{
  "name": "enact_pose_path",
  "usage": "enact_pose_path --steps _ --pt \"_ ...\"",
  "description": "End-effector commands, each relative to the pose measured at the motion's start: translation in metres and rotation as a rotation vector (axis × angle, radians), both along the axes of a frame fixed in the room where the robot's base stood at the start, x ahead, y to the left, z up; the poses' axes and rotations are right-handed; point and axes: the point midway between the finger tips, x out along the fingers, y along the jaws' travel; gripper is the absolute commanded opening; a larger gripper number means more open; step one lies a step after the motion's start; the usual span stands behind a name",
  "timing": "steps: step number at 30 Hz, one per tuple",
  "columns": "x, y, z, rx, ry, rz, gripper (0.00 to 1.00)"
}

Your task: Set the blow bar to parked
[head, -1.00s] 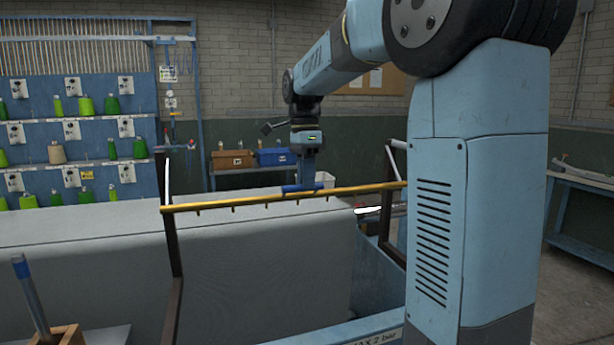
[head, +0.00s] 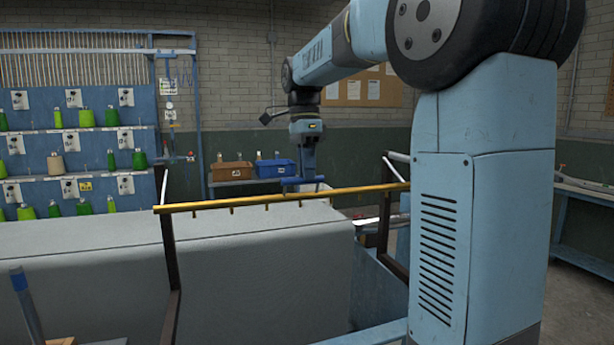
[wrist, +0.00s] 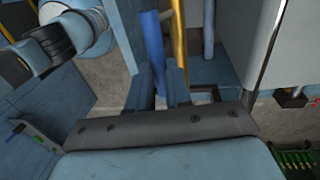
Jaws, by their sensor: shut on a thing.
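The blow bar (head: 240,202) is a long yellow pipe with small nozzles along its underside, carried at each end by a dark swing arm (head: 171,262). It spans above the grey-covered bed. A blue grip (head: 292,182) sits on the bar right of its middle. My gripper (head: 306,176) points down from above and is shut on this blue grip. In the wrist view the blue grip (wrist: 153,45) runs between my two fingers, with the yellow bar (wrist: 179,40) just beside it. The finger contact is partly hidden.
The grey bed (head: 250,255) fills the space under the bar. A bobbin rack (head: 75,165) stands at the back left, with brown (head: 232,171) and blue (head: 276,168) bins behind. A blue-ended handle (head: 22,290) rises at the front left. A bench (head: 585,210) stands at right.

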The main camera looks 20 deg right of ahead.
Motion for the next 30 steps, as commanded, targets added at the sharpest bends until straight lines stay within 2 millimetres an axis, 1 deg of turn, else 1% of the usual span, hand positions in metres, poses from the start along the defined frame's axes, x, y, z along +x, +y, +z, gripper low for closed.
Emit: enact_pose_path --steps 1,9,23,24,29,30 --pt "0.007 0.000 0.004 0.000 -0.021 0.000 0.00" --pt "0.008 0.000 0.014 0.000 -0.018 0.000 0.00" --pt "0.009 0.000 0.014 0.000 -0.017 -0.001 0.00" --pt "0.009 0.000 0.015 0.000 -0.017 -0.001 0.29" --pt "0.008 0.000 0.014 0.000 -0.016 -0.001 0.44" --pt "0.008 0.000 0.014 0.000 -0.016 -0.001 0.44"
